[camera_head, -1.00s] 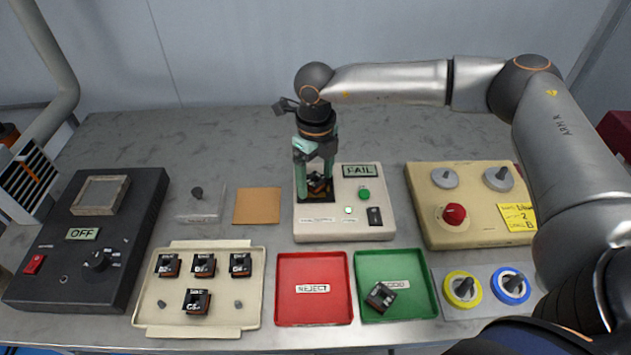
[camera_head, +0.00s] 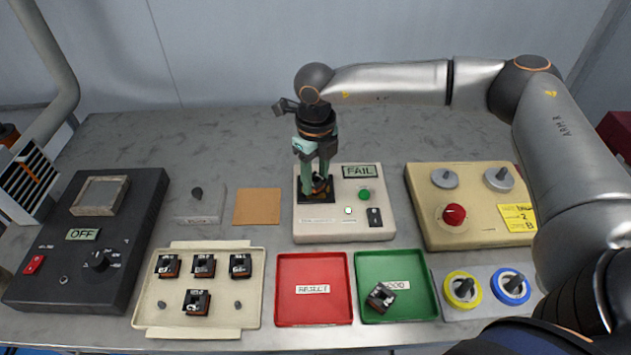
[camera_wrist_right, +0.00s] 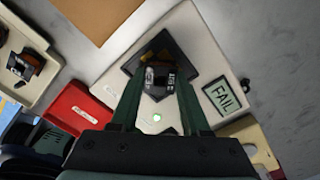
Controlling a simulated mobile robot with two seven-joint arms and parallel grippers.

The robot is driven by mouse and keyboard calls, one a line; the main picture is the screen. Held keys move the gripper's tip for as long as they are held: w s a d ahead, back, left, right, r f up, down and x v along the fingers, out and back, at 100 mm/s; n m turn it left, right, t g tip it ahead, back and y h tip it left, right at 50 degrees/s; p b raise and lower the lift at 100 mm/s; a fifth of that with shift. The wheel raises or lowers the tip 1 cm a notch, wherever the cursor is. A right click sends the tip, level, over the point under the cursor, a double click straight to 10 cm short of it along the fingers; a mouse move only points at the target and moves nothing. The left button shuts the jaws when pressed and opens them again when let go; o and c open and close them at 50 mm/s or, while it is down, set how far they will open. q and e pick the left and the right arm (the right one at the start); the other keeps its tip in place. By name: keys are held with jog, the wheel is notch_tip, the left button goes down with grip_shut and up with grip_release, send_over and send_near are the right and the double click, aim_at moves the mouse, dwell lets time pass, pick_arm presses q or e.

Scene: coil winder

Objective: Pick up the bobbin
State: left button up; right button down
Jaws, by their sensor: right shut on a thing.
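A dark bobbin with copper-brown sides (camera_head: 321,187) is in the black square socket of the cream test box, whose display reads FAIL. It also shows in the right wrist view (camera_wrist_right: 158,76), over the black socket plate. My right gripper (camera_head: 317,180) points down at the box, its green fingers on either side of this bobbin and shut on it. The bobbin is still at the socket; I cannot tell whether it is clear of it. My left gripper is not in view.
A cream tray (camera_head: 150,300) holds several bobbins. The red REJECT tray (camera_head: 313,312) is empty; the green GOOD tray (camera_head: 420,305) holds one bobbin. A black machine (camera_head: 60,262) reads OFF at left. A beige box with knobs (camera_head: 470,230) stands right of the test box (camera_head: 345,230).

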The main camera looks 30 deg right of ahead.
jog(key=shift+r, duration=0.1)
jog(key=shift+r, duration=0.65)
jog(key=s+a+r, duration=0.3)
jog(key=s+r, duration=0.2)
jog(key=s, duration=0.1)
jog(key=s+a+r+b, duration=0.1)
jog(key=s+a+r, duration=0.2)
jog(key=s+r, duration=0.3)
jog(key=shift+s+a+r+b, duration=0.2)
jog(key=shift+a+r+b, duration=0.05)
jog(key=shift+b, duration=0.05)
